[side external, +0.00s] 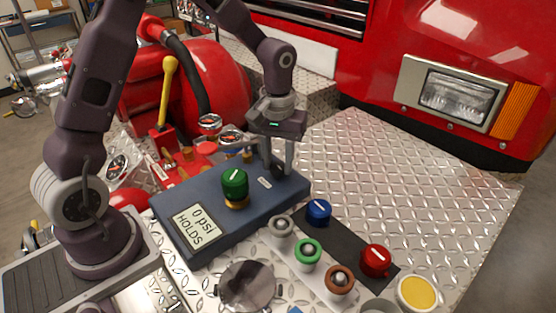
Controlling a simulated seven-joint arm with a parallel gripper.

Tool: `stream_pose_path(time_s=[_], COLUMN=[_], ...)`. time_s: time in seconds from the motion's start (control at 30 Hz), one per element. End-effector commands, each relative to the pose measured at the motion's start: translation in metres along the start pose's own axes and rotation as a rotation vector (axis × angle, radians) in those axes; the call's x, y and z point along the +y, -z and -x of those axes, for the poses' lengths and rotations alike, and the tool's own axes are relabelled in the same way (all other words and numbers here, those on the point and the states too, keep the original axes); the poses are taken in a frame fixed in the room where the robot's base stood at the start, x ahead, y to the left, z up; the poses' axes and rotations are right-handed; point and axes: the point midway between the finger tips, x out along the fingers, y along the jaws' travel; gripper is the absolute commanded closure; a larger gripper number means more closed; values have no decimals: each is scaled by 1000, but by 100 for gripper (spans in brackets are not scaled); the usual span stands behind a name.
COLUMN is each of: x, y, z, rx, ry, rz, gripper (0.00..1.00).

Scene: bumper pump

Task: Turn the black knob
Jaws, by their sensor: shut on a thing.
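The black knob (277,168) sits at the far right end of the blue-grey panel (212,236), mostly hidden by my fingers. My gripper (278,162) points down over it, with the fingers around the knob and shut on it. I cannot see the knob's pointer mark. A green knob (235,184) with a white line stands on the same panel, to the left and nearer the camera. A white label on the panel (195,224) reads "0 psi HOLDS".
A blue knob (319,210) and a red knob (375,260) stand on a dark strip to the right. Several ringed sockets line a pale strip in front. Gauges (209,122) and a yellow lever (168,85) stand behind. The diamond plate (400,180) at right is bare.

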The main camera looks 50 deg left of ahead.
Motion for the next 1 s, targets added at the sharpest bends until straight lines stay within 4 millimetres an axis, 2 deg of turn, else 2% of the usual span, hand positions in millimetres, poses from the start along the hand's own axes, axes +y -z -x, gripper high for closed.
stream_pose_path(time_s=[0.27, 1.0], x=[0, 0], y=[0, 1], z=[1, 1], rx=[1, 4], ry=[-1, 0], rz=[-199, -901], gripper=[100, 100])
